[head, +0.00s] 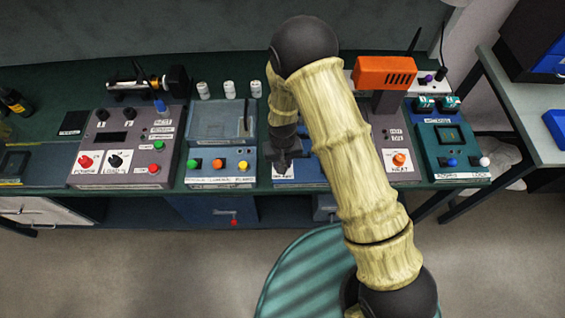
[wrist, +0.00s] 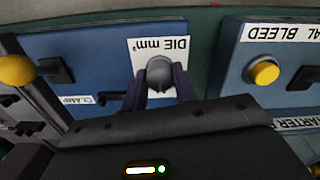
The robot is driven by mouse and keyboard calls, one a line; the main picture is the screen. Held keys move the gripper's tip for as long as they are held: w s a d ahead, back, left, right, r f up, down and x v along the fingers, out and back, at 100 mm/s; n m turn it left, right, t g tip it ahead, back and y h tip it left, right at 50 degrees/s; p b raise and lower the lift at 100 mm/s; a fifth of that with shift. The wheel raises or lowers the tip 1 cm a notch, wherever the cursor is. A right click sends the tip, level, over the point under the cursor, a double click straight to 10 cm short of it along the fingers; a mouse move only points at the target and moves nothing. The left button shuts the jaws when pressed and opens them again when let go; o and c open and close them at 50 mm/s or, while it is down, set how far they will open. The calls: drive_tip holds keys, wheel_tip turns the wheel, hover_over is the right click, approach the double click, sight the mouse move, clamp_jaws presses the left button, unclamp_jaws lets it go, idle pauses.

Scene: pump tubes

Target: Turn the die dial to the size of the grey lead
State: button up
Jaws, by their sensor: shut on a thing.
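The die dial (wrist: 159,70) is a grey rounded knob on a blue panel (wrist: 90,45), beside a white label (wrist: 150,50) reading "DIE mm²", upside down in the wrist view. My gripper (wrist: 161,84) is shut on the dial, one dark finger on each side. The dial's pointer and size marks are hidden or too small to read. In the head view, my gripper (head: 283,158) is down at the front of the blue panel (head: 312,172), and my arm covers much of that panel. I cannot make out the grey lead in either view.
Left of the blue panel is a box with green, orange and yellow buttons (head: 217,163). A grey console with a red knob (head: 86,161) stands farther left. A yellow button (wrist: 265,72) and a black lever (wrist: 55,72) are near my gripper. An orange device (head: 384,73) stands right.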

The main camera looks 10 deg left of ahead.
idle(0.4)
drive_tip(key=o, duration=1)
drive_tip(key=shift+c, duration=0.2)
drive_tip(key=shift+r, duration=0.15)
wheel_tip(320, 180, up, 17)
drive_tip(key=b, duration=0.2)
drive_tip(key=shift+b, duration=0.35)
drive_tip(key=shift+r, duration=0.1)
drive_tip(key=s+d+r+m+t, duration=0.1)
drive_tip(key=s+d+r+m, duration=0.1)
drive_tip(key=d, duration=1)
drive_tip(key=s+d+r+m+t, duration=0.1)
drive_tip(key=s+d+r, duration=0.3)
drive_tip(key=d, duration=0.9)
drive_tip(key=shift+s+d+r+m+t, duration=0.3)
drive_tip(key=shift+s+m, duration=0.3)
drive_tip(key=shift+m, duration=0.3)
